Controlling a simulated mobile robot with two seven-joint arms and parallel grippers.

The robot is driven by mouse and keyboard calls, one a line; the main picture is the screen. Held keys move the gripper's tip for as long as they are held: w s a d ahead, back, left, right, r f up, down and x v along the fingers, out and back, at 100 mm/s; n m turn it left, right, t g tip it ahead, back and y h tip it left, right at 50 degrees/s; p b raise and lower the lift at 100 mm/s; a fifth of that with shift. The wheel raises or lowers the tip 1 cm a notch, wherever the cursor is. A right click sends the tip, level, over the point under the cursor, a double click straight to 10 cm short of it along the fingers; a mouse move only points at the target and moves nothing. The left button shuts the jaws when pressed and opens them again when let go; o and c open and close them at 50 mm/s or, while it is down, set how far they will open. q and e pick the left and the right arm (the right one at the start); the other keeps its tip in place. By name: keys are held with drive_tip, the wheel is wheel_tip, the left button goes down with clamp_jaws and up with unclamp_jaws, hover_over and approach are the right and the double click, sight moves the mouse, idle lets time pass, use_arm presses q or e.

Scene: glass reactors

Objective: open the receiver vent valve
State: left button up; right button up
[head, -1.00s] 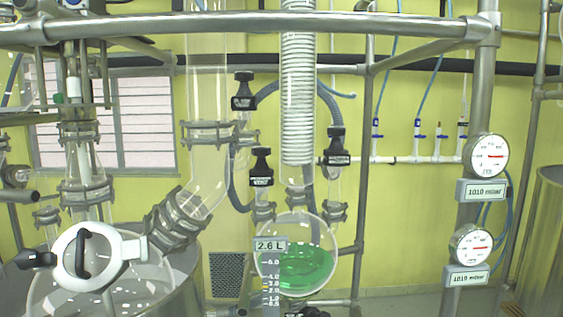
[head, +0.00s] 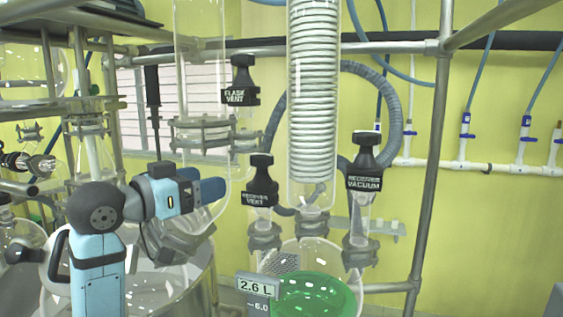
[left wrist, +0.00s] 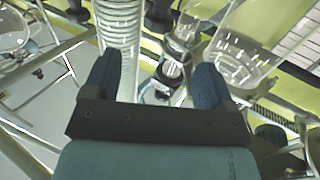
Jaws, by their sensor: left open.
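My right gripper is not in view.
The flask vent valve (head: 240,82) is above, and the receiver vacuum valve (head: 364,165) is to the right. The coiled condenser (head: 314,100) stands between them. Metal frame bars (head: 428,150) and a grey hose (head: 385,80) are close by.

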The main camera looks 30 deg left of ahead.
sight(255, 166)
use_arm(q)
drive_tip(key=p+x, duration=0.1)
drive_tip(key=x, duration=0.2)
drive_tip(key=p+x, duration=0.1)
drive_tip(key=x, duration=0.3)
drive_tip(key=p+x, duration=0.1)
drive_tip(key=x, duration=0.3)
drive_tip(key=shift+w+r, duration=0.1)
drive_tip(key=shift+r, duration=0.3)
drive_tip(key=shift+w+d+p, duration=0.15)
drive_tip(key=shift+w+p, duration=0.15)
drive_tip(key=shift+w, duration=0.35)
drive_tip(key=shift+w+f, duration=0.1)
drive_tip(key=shift+w, duration=0.15)
